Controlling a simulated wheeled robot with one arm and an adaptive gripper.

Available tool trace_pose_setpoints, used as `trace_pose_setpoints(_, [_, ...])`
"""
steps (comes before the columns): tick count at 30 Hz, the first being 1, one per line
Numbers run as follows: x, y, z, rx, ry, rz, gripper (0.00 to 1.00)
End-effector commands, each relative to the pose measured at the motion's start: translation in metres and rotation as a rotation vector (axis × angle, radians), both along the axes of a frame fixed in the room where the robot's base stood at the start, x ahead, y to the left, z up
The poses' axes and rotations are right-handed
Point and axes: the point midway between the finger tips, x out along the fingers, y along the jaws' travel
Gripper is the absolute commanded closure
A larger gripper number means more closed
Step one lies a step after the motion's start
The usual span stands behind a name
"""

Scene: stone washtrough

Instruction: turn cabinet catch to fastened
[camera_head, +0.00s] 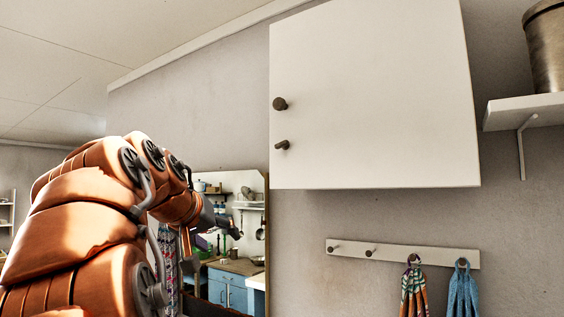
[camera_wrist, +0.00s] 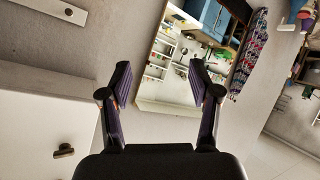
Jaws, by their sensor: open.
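The white wall cabinet (camera_head: 375,100) hangs at upper centre right in the head view. A round dark knob (camera_head: 280,104) sits near its left edge. Below the knob is the small dark cabinet catch (camera_head: 282,145), lying roughly sideways; its exact angle is hard to tell. In the wrist view the cabinet front (camera_wrist: 35,125) fills the lower left, with a dark brown fitting, apparently the catch (camera_wrist: 64,151), on it. My gripper (camera_head: 236,229) is left of and below the catch, apart from it. The wrist view shows its fingers (camera_wrist: 160,75) spread and empty.
A peg rail (camera_head: 400,254) below the cabinet holds an orange patterned cloth (camera_head: 414,290) and a blue cloth (camera_head: 463,290). A shelf (camera_head: 525,112) with a metal pot (camera_head: 548,50) is at right. A mirror or opening (camera_head: 255,185) shows behind my gripper.

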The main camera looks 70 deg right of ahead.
Motion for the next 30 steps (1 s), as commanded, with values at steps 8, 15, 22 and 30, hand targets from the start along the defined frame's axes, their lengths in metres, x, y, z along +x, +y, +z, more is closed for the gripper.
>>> trace_pose_setpoints(8, [-0.034,-0.031,0.088,-0.223,-0.056,-0.155,0.38])
trace_pose_setpoints(15, [-0.062,-0.041,0.152,-0.403,-0.091,-0.261,0.38])
trace_pose_setpoints(22, [-0.075,-0.036,0.187,-0.514,-0.109,-0.313,0.38])
trace_pose_setpoints(30, [-0.08,-0.041,0.195,-0.537,-0.112,-0.327,0.38])
